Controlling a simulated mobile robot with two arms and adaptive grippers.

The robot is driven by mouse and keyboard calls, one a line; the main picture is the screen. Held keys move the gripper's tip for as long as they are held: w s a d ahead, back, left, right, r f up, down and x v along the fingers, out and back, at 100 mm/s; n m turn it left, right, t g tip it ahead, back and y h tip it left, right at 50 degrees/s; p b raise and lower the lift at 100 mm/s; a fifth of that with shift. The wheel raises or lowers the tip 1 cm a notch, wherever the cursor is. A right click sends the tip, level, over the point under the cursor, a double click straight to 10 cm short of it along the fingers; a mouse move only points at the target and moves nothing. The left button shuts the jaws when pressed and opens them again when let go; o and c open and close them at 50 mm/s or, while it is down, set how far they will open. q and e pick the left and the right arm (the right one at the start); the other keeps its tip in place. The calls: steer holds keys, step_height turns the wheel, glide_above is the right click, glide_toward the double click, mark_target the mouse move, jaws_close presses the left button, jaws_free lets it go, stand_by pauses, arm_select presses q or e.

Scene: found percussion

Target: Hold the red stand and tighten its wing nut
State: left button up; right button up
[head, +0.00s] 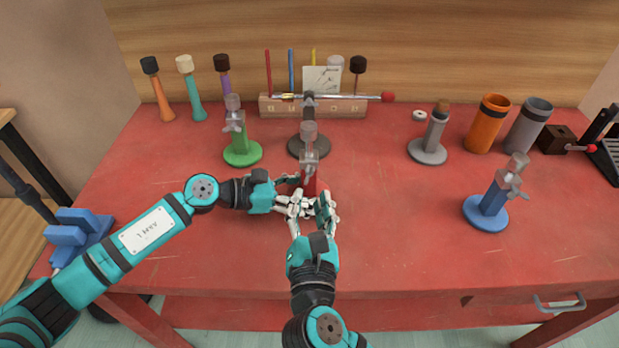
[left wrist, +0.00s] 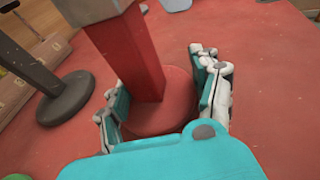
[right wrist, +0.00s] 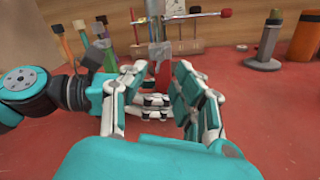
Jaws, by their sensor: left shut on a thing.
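The red stand (head: 310,184) stands upright near the middle of the table, with a grey metal clamp head (head: 309,158) on top. Its red post (left wrist: 138,55) and round red base (left wrist: 170,105) show in the left wrist view. The wing nut is too small to make out clearly. My left gripper (head: 301,191) comes in from the left and is shut on the red stand, low on its post. My right gripper (head: 312,212) is in front of the stand with its fingers apart. The right wrist view shows the stand (right wrist: 162,74) beyond and between these fingers, with nothing gripped.
A dark-based stand (head: 308,146) carrying a rod is close behind. A green stand (head: 240,150) is at left, a blue stand (head: 490,203) and grey stand (head: 430,148) at right. Mallets, a wooden rack (head: 330,112) and cups (head: 488,122) line the back. The front table is clear.

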mark_target(310, 180)
steer(key=w, duration=0.6)
steer(key=shift+c, duration=0.3)
jaws_close()
